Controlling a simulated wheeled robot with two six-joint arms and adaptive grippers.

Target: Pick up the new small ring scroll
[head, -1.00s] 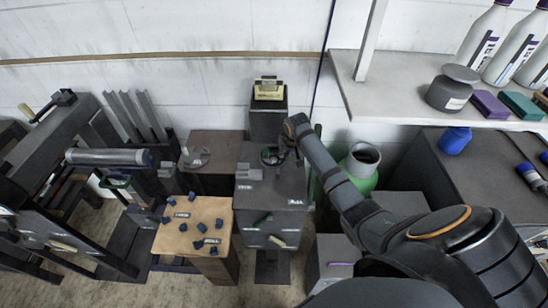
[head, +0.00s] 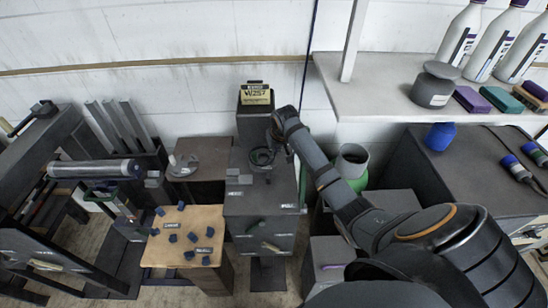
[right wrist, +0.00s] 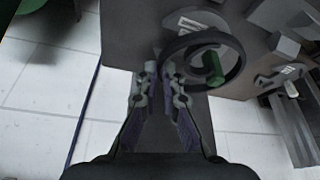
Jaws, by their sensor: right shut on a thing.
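The small ring scroll is a dark ring (head: 262,157) over the top of the grey cabinet (head: 262,203) in the head view. In the right wrist view the dark ring (right wrist: 240,62) extends to the right from my fingertips, with a green piece (right wrist: 215,68) inside its outline. My right gripper (head: 276,149) is at the ring's right side, shut on its rim. It also shows in the right wrist view (right wrist: 157,73), with its two fingers close together at the ring's near edge. I cannot tell whether the ring is clear of the cabinet top. My left gripper is out of view.
A lettered yellow sign (head: 257,97) stands behind the cabinet. A wooden table (head: 190,215) with several blue pieces is to the left. A shelf (head: 390,97) with bottles is at the upper right.

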